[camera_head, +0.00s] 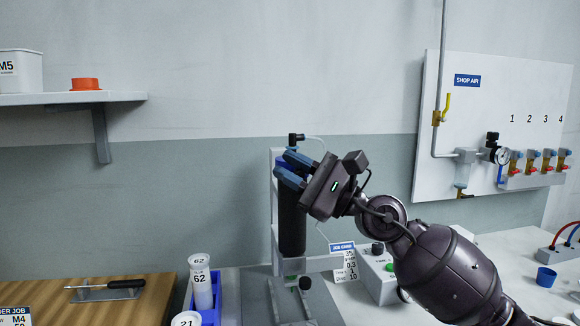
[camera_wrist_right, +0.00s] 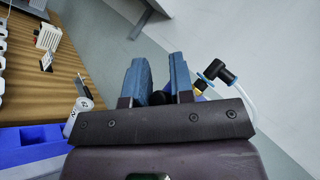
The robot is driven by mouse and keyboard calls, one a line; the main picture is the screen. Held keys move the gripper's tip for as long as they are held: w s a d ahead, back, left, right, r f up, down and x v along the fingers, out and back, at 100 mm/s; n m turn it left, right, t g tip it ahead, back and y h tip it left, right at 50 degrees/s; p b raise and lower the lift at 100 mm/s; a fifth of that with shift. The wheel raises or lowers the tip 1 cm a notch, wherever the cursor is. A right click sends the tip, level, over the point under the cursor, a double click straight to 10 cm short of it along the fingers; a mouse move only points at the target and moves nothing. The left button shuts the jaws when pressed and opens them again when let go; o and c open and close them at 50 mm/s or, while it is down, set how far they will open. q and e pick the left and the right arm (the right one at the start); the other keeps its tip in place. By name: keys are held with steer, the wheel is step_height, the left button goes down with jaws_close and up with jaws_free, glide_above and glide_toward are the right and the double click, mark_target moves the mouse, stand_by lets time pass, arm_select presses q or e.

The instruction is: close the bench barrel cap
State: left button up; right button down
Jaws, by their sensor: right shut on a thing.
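The bench barrel (camera_head: 292,222) is a dark upright cylinder in a grey gantry frame. My right gripper (camera_head: 287,168) reaches in from the right at its top, with its blue fingers tilted across the upper end. In the right wrist view the fingers (camera_wrist_right: 157,68) stand a small gap apart, with a dark, round part (camera_wrist_right: 187,98) low between them. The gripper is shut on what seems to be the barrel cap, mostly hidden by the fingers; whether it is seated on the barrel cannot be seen. My left gripper is not in view.
A black elbow fitting (camera_head: 296,138) with a pale hose stands just behind the fingers; it also shows in the wrist view (camera_wrist_right: 222,72). Labelled tubes (camera_head: 202,285) in a blue rack stand left of the gantry. A job card (camera_head: 343,262) and control box (camera_head: 378,276) are at right.

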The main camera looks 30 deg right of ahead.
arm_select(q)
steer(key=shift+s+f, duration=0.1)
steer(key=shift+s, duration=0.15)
arm_select(e)
steer(key=shift+a+f, duration=0.15)
steer(key=shift+f, duration=0.2)
steer(key=c, duration=1.4)
jaws_free()
steer(key=o, duration=0.3)
steer(key=shift+r, duration=0.15)
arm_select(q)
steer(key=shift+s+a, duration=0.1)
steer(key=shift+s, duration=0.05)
arm_select(e)
steer(key=shift+o, duration=0.2)
arm_select(q)
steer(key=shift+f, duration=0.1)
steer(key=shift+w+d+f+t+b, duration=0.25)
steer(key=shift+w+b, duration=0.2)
steer(key=shift+b, duration=1)
arm_select(e)
steer(key=v, duration=1.1)
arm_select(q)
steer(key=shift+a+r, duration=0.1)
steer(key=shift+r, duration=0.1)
arm_select(e)
steer(key=shift+r, duration=0.1)
